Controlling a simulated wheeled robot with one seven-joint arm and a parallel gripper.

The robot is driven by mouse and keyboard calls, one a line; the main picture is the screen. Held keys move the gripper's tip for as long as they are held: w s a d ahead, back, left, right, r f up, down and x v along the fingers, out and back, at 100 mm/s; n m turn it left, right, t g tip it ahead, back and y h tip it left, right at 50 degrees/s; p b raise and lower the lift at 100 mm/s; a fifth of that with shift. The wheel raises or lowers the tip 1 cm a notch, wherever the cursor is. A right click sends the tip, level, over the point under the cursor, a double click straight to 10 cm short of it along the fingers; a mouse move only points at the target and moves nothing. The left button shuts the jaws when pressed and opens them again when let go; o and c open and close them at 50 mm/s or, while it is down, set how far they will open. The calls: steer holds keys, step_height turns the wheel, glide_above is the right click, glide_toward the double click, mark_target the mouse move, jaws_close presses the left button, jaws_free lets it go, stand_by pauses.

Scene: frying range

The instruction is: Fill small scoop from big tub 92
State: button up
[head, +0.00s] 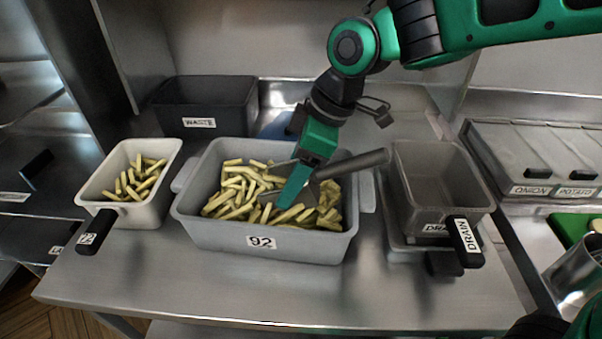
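The big grey tub (205,215) labelled 92 stands mid-counter in the head view, with many pale cut fries (233,195) in it. A small grey scoop lies over the fries, its thick dark handle (360,162) pointing right across the tub's rim. My gripper (295,190) points down into the tub, at the scoop where the handle meets its metal head. Its teal finger covers part of the scoop head, and its tip is down among the fries. Only one finger shows clearly, so its opening and grip on the scoop are hidden. The scoop's contents are unclear.
A white pan (165,203) with fries and a black handle stands left. A dark WASTE bin (167,112) is behind. A grey DRAIN pan (405,200) stands close right, its black handle toward the front. Lidded ONION and POTATO containers (530,150) are far right. The front counter is clear.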

steer(key=shift+a, duration=2.8)
steer(key=d+r+y, duration=0.5)
steer(key=r, duration=0.4)
steer(key=shift+d+r, duration=0.3)
stand_by(0.5)
